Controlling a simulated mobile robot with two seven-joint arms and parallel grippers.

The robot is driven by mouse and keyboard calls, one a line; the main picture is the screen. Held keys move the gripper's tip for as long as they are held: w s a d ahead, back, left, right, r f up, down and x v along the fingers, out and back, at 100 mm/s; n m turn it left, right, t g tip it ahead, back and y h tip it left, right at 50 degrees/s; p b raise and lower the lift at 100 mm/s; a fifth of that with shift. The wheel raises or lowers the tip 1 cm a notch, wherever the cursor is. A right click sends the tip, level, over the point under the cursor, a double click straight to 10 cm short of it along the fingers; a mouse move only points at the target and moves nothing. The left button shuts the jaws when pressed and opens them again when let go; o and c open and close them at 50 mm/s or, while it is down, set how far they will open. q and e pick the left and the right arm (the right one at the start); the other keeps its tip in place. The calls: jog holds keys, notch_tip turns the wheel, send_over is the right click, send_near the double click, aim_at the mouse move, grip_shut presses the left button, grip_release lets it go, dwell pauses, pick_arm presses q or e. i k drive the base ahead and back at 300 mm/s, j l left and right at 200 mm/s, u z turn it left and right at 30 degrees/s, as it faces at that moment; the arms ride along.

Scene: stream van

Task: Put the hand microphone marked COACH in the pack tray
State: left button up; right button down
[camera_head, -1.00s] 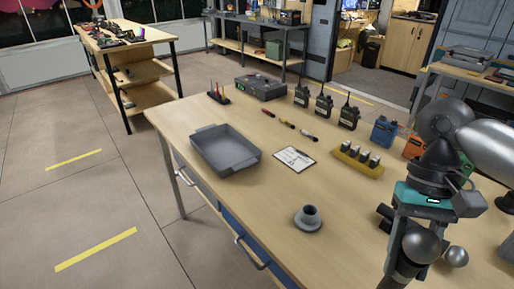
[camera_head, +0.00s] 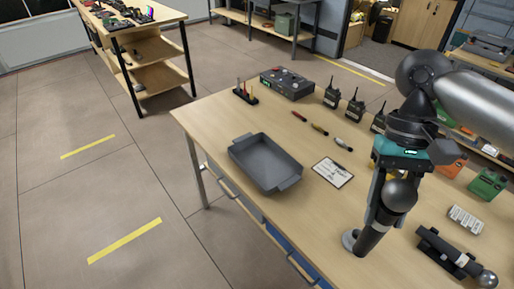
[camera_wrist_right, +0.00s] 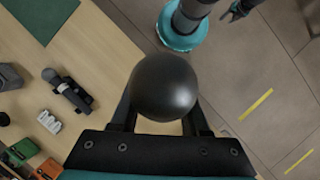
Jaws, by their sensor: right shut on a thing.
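The ball head (camera_wrist_right: 163,87) fills the middle of the right wrist view. No COACH marking is readable on it. The grey, empty pack tray (camera_head: 262,178) sits on the table, left of the gripper. Another black microphone with a silver ball (camera_head: 486,279) lies at the right. A small dark gripper-like part, likely my left gripper (camera_wrist_right: 236,11), shows at the top of the wrist view; its jaws are unclear.
Radios (camera_head: 355,108) and a grey case (camera_head: 287,83) stand at the back. Table space between tray and gripper is mostly clear.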

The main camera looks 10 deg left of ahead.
aim_at(263, 165)
jog(key=i+j+u, duration=0.15)
jog(key=i+j, duration=0.2)
jog(key=i, duration=0.2)
jog(key=i+j+u, duration=0.2)
jog(key=i+j, duration=0.15)
jog(key=i, duration=0.15)
jog(key=i+l, duration=0.15)
jog(key=l, duration=0.15)
